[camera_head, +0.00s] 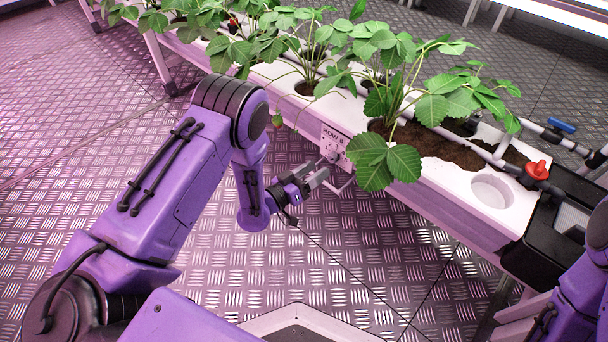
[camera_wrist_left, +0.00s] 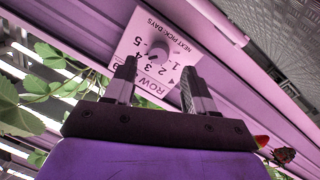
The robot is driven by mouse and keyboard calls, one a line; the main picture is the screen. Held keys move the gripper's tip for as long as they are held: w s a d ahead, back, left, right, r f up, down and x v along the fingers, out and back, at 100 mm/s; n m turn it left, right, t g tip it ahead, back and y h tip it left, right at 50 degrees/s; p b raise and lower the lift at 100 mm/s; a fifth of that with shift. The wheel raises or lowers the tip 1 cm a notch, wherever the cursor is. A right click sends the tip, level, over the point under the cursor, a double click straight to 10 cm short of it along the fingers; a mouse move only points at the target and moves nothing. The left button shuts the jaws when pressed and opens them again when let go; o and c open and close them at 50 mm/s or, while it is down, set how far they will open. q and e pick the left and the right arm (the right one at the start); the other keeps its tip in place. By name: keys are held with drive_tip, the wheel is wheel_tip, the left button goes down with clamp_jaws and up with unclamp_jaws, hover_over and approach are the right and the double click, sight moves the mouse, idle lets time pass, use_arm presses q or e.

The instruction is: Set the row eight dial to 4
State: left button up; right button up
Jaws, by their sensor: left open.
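The row eight dial is a small round grey knob (camera_wrist_left: 157,57) on a white label plate (camera_wrist_left: 178,28). In the left wrist view the plate appears upside down, with "NEXT PICK: DAYS" and numbers around the knob. I cannot tell for sure which number the knob points at. In the head view the plate (camera_head: 333,138) is on the side of the white planter, marked "ROW". My left gripper (camera_head: 332,179) is open and empty in front of the plate. In the wrist view its fingers (camera_wrist_left: 157,82) stand apart below the knob, one either side of it. My right gripper is out of view.
The white planter (camera_head: 455,215) holds leafy strawberry plants (camera_head: 400,80) that overhang its near side close to the plate. A red valve (camera_head: 538,169) and a blue valve (camera_head: 561,125) are at its right end. The metal floor (camera_head: 350,255) before it is clear.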

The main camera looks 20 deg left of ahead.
use_arm(q)
drive_tip(key=v, duration=0.6)
